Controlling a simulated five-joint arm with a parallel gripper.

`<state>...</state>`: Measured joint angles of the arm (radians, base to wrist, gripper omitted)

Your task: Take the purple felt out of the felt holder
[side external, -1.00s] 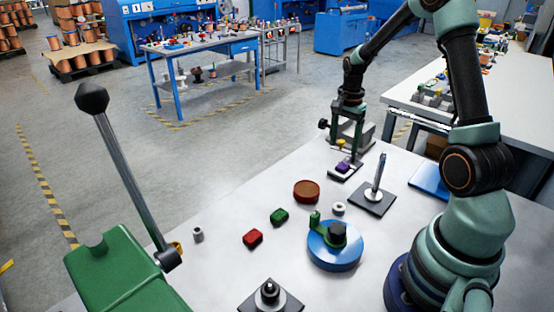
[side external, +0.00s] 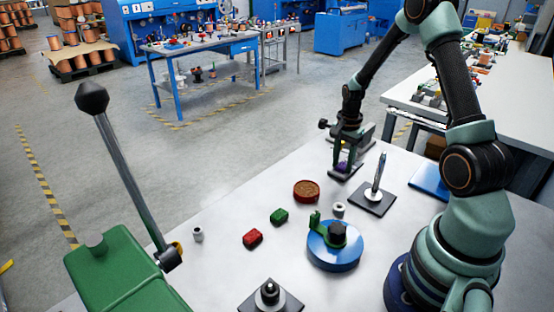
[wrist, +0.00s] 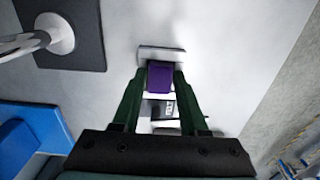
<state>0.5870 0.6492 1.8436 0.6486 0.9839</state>
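The purple felt (wrist: 160,78) is a small block in the grey felt holder (wrist: 162,53) on the table. In the side view the felt (side external: 343,167) shows only in part, low between my fingers. My gripper (wrist: 160,72) is down at the holder, with one dark green finger on each side of the felt. In the wrist view there is hardly any gap between the fingers and the felt, and I cannot tell whether they press on it. The side view shows my gripper (side external: 345,160) upright over the holder.
A brown round pad (side external: 306,191), green felt (side external: 279,216), red felt (side external: 253,238) and a blue wheel (side external: 334,257) are nearer.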

